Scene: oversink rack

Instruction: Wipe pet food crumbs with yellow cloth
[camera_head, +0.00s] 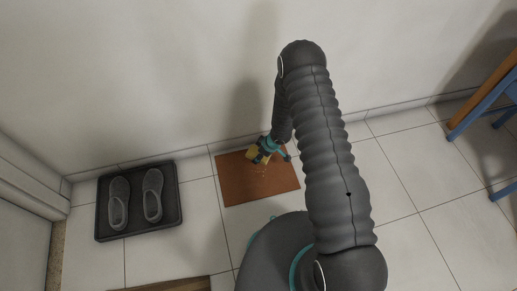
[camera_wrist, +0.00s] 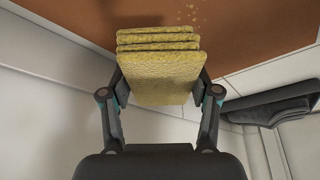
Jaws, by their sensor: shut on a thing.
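My gripper (camera_wrist: 160,88) is shut on a folded yellow cloth (camera_wrist: 160,75), which shows as several stacked layers between the two fingers in the wrist view. In the head view the yellow cloth (camera_head: 252,154) is small at the far edge of an orange-brown mat (camera_head: 235,190), partly hidden by my gripper (camera_head: 264,152). Small pale crumbs (camera_wrist: 190,14) lie on the mat near the cloth in the wrist view. They also show faintly in the head view (camera_head: 264,170). I cannot tell whether the cloth touches the mat.
A black tray (camera_head: 138,229) with a pair of grey shoes (camera_head: 153,195) stands left of the mat. The white wall (camera_head: 140,80) rises close behind the mat. A blue and wooden piece of furniture (camera_head: 485,100) is at the far right. White floor tiles (camera_head: 400,180) between are clear.

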